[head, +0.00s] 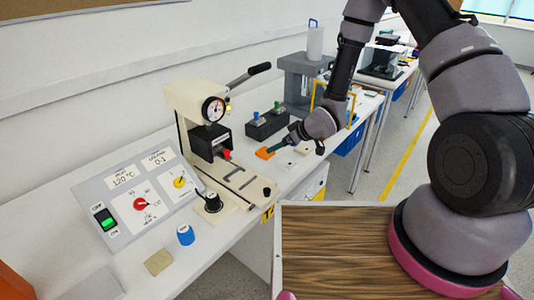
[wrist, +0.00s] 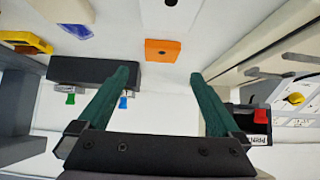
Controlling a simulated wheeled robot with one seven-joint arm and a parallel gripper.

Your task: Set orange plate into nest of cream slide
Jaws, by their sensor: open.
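The orange plate (head: 265,153) lies flat on the white bench, right of the press. In the wrist view the orange plate (wrist: 162,44) has a small dark hole and lies ahead of the fingertips, roughly centred between them. My gripper (head: 277,149) is just beside and above the plate in the head view. In the wrist view its green fingers (wrist: 160,76) are spread wide with nothing between them. The cream slide (head: 236,174) lies at the foot of the cream press, with dark bar marks on top. Part of it shows at upper right in the wrist view (wrist: 272,44).
The cream press (head: 194,100) with gauge and lever stands behind the slide. A black block (head: 266,125) with coloured knobs is close behind the plate. A control panel (head: 145,198), black knob (head: 212,203), blue cylinder (head: 185,235) and tan block (head: 158,262) are at left.

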